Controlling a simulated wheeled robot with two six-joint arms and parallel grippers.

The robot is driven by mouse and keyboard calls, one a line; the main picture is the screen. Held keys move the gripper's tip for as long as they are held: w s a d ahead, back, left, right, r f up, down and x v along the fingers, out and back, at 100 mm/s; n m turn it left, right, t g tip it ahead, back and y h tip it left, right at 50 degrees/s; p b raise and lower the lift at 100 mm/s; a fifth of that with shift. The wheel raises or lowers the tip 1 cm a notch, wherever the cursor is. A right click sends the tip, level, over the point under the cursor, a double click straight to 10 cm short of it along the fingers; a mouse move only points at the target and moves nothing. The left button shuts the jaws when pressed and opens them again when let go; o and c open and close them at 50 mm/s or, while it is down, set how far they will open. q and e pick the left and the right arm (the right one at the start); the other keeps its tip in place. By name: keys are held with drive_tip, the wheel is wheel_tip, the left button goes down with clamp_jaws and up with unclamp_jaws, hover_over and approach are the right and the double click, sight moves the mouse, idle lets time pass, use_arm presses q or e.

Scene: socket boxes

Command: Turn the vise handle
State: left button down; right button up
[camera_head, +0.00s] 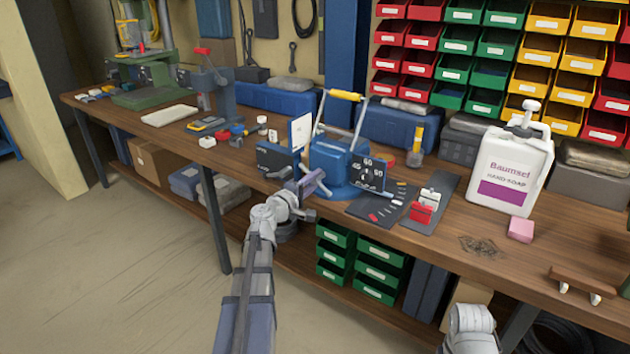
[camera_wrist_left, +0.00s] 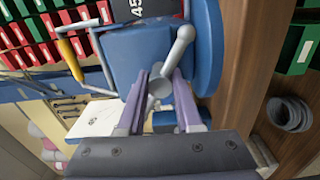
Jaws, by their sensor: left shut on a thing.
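The blue vise (camera_head: 330,157) stands at the front edge of the workbench, with dark plates marked with numbers on its front. In the left wrist view the vise body (camera_wrist_left: 130,58) fills the upper middle. Its grey handle (camera_wrist_left: 178,52) is a short bar with rounded ends, tilted, one end low between my fingers. My left gripper (camera_head: 314,182) reaches the vise front from below. In the wrist view its purple fingers (camera_wrist_left: 161,84) are shut on the handle's lower end. In the head view the fingers and arm hide most of the handle.
The wooden bench (camera_head: 560,262) has some bare room at right. A soap canister (camera_head: 512,170) and a pink block (camera_head: 521,229) stand right of the vise. Dark mats with small parts lie beside it. Green drawers (camera_head: 378,272) sit under the bench. Coloured bins line the back wall.

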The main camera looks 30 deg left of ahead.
use_arm(q)
drive_tip(key=m, duration=0.4)
drive_tip(key=shift+s+m, duration=0.15)
drive_tip(key=shift+m, duration=0.15)
drive_tip(key=m, duration=0.8)
drive_tip(key=shift+m, duration=1.1)
drive_tip(key=shift+m, duration=1.3)
drive_tip(key=c, duration=0.6)
unclamp_jaws()
drive_tip(key=s, duration=0.7)
drive_tip(key=shift+s+a, duration=0.3)
drive_tip(key=shift+s, duration=0.05)
